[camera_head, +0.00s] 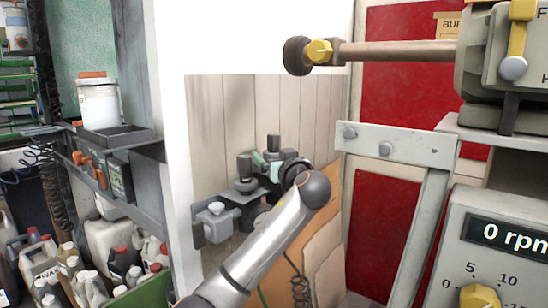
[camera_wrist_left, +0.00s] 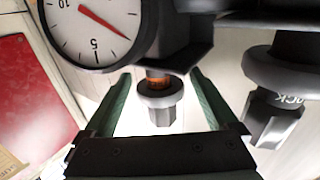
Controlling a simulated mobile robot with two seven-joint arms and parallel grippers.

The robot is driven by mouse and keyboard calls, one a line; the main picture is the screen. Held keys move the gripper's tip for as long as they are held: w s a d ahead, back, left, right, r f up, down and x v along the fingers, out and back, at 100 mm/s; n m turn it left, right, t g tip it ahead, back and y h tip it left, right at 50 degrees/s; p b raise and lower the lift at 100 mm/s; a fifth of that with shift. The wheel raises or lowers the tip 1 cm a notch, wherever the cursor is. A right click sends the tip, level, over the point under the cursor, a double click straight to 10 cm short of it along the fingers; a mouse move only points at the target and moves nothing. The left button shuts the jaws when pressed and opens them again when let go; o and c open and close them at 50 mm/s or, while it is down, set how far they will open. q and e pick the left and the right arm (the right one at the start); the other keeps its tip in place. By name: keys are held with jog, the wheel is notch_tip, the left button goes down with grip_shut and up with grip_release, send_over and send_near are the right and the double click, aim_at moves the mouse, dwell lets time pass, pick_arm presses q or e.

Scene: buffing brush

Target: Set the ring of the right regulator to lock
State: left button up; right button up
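In the left wrist view, a dark regulator knob (camera_wrist_left: 160,102) with a grey ring sits between the two green fingers of my left gripper (camera_wrist_left: 158,88). An orange band shows above its ring. The fingers are apart, with gaps on both sides of the knob. A second regulator knob (camera_wrist_left: 277,110), lettered "LOCK", is to the right, outside the fingers. In the head view, my left gripper (camera_head: 264,160) is at the regulators on the wall bracket; one regulator (camera_head: 245,175) shows left of it, and the other is partly covered. My right gripper is not in view.
A round gauge (camera_wrist_left: 97,25) with a red needle is close beside the left finger. Shelves and jugs are at left.

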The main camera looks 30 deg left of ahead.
pick_arm(q)
grip_shut()
dwell(0.5)
